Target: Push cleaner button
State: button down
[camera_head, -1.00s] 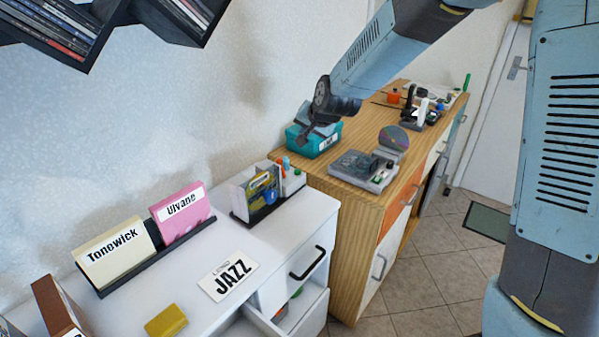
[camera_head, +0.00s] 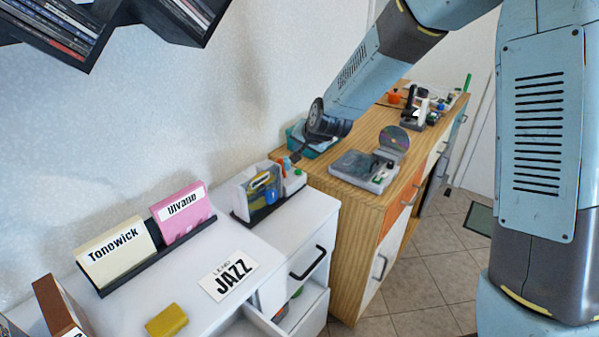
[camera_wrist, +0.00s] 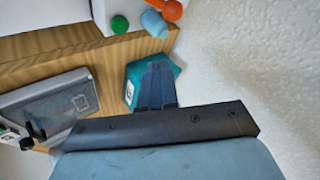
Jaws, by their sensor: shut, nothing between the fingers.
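A flat grey machine (camera_head: 358,170) with a dark clear lid lies on the wooden cabinet. A green button (camera_head: 389,167) shows at its right end, and a shiny disc (camera_head: 394,138) stands behind. No label tells me whether this machine is the cleaner. My gripper (camera_head: 296,158) is shut and empty, left of the machine and in front of the teal box. In the wrist view my shut fingers (camera_wrist: 160,72) overlap the teal box (camera_wrist: 134,88); I cannot tell if they touch.
A white cabinet (camera_head: 305,215) with an open drawer stands in front. It carries a disc rack, a JAZZ card (camera_head: 229,275) and a yellow sponge (camera_head: 166,321). A small white box with a green knob (camera_wrist: 120,24) sits near small bottles. The wall is close on the left.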

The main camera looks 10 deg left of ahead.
aim_at(300, 172)
jog(key=shift+f, duration=2.55)
jog(key=shift+w+f, duration=0.1)
jog(key=shift+f, duration=0.25)
jog(key=shift+f, duration=0.45)
dwell(0.9)
jog(key=shift+r, duration=0.9)
jog(key=shift+r, duration=0.1)
jog(key=shift+r, duration=2.4)
